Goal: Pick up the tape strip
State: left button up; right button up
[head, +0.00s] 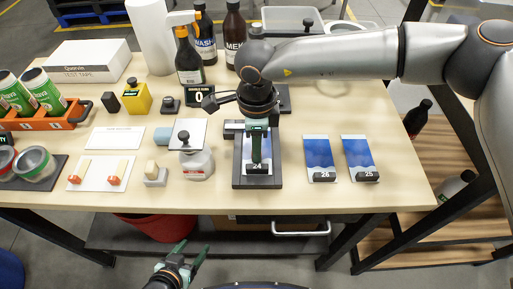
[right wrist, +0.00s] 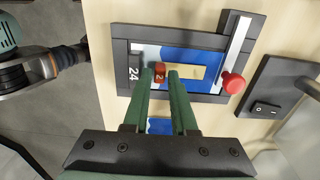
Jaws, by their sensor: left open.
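The tape strip (right wrist: 185,72) is tan with a red tab marked 2 at one end. In the right wrist view it lies over a blue printed card (right wrist: 165,54) marked 24, in a dark frame (right wrist: 125,31). My right gripper (right wrist: 161,74) points down at it, its green fingers close together on either side of the red tab, which appears held. In the head view my right gripper (head: 257,160) is over the frame and hides most of the strip. My left gripper (head: 190,256) is open and empty, below the table's front edge.
Blue cards 26 (head: 319,155) and 25 (head: 357,153) lie right of the frame. Bottles (head: 187,60) stand behind. A red knob (right wrist: 232,82) is beside the strip.

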jog(key=shift+f, duration=0.55)
grip_shut()
notch_tip(320, 180, up, 12)
jog(key=shift+f, duration=0.25)
dwell(0.4)
